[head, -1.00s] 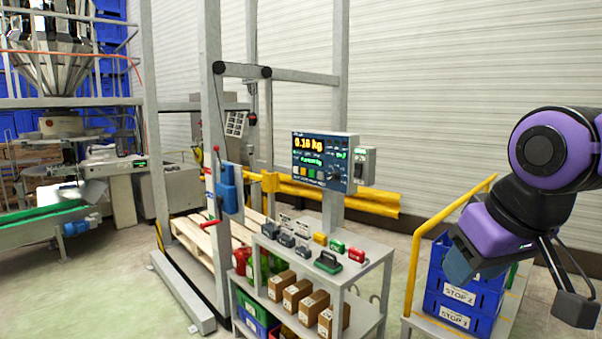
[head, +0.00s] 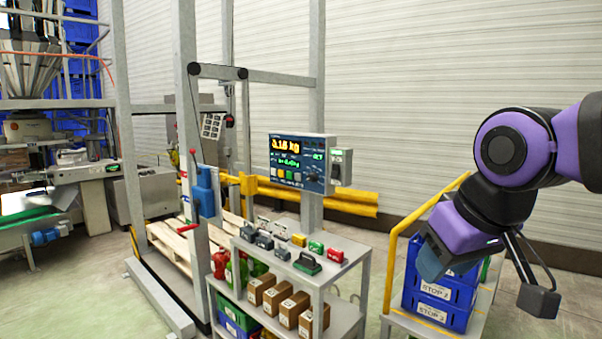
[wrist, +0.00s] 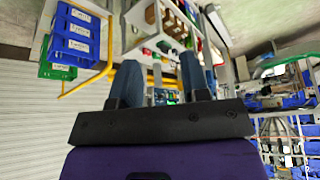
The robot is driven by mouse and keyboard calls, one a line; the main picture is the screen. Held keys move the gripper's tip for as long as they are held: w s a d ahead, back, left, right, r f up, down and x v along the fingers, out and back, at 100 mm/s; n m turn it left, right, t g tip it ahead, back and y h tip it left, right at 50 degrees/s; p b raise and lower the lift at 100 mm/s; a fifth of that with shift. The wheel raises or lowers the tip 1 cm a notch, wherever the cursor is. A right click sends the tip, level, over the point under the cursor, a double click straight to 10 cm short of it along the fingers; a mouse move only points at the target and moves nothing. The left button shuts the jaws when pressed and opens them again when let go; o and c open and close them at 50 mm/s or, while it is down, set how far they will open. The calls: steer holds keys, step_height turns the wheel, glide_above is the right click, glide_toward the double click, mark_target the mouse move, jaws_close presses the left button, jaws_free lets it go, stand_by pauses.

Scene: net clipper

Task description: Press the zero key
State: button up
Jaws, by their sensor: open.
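A grey shelf cart (head: 330,262) with small coloured blocks and brown boxes stands below the indicator. Blue crates (head: 440,290) and a yellow rail (head: 402,232) stand at right, near my gripper. A post with a blue lever unit (head: 205,190) stands left.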

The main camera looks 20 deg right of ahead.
jaws_close()
stand_by(1.5)
